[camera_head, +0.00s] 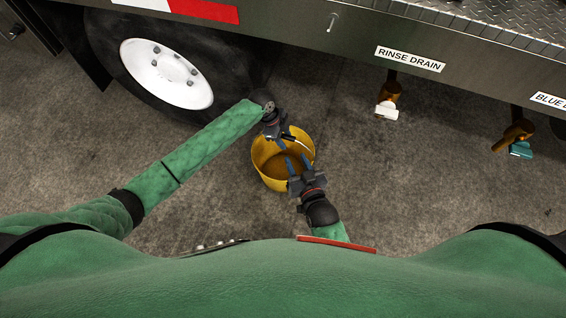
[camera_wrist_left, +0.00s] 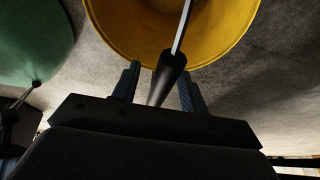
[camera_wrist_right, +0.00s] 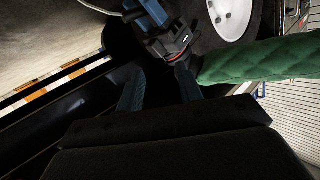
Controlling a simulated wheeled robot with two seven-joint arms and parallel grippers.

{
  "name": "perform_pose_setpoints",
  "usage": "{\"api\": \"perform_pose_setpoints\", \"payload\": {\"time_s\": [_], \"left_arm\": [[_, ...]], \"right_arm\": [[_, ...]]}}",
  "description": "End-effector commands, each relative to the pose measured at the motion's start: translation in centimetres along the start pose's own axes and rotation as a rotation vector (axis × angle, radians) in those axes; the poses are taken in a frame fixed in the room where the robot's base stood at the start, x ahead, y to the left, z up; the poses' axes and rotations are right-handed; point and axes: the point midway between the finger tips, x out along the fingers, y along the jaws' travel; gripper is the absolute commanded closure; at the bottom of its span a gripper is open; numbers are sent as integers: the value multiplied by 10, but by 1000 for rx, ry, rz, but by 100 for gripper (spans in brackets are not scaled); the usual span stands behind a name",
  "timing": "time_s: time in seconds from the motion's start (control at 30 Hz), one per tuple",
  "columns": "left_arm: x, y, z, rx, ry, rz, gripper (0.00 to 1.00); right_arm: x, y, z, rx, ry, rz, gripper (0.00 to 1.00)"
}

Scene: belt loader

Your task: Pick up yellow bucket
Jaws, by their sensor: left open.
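The yellow bucket (camera_head: 261,170) stands on the concrete floor in the middle of the head view. Its wire handle has a black grip (camera_wrist_left: 167,76), which lies between the two fingers of my left gripper (camera_wrist_left: 160,90) with gaps showing on both sides. My left gripper (camera_head: 279,143) is open at the bucket's far rim. My right gripper (camera_head: 295,163) is open over the near side of the bucket, and its fingers hide part of the inside. In the right wrist view my right gripper's fingers (camera_wrist_right: 160,87) are apart with nothing seen between them.
A truck with a large wheel (camera_head: 166,73) stands behind and to the left. Its metal side (camera_head: 300,30) overhangs the back. A rinse drain valve (camera_head: 388,98) and a second valve (camera_head: 515,138) hang at the right. The floor (camera_head: 420,180) right of the bucket is clear.

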Motion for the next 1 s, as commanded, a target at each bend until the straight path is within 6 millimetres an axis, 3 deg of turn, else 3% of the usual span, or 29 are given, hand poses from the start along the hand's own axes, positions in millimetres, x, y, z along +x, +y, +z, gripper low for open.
{"api": "perform_pose_setpoints", "payload": {"time_s": [0.17,0.43,0.67,1.0], "left_arm": [[8,0,0,0,-1,-1,56],[9,0,0,1,-1,-2,56],[9,0,0,0,-1,-1,100],[8,-1,0,1,0,-2,100]], "right_arm": [[2,-1,-15,-5,44,-2,64],[2,-1,-17,-5,50,-2,64],[3,-1,-17,-5,50,-3,64],[3,-1,-17,-5,50,-3,64]]}}
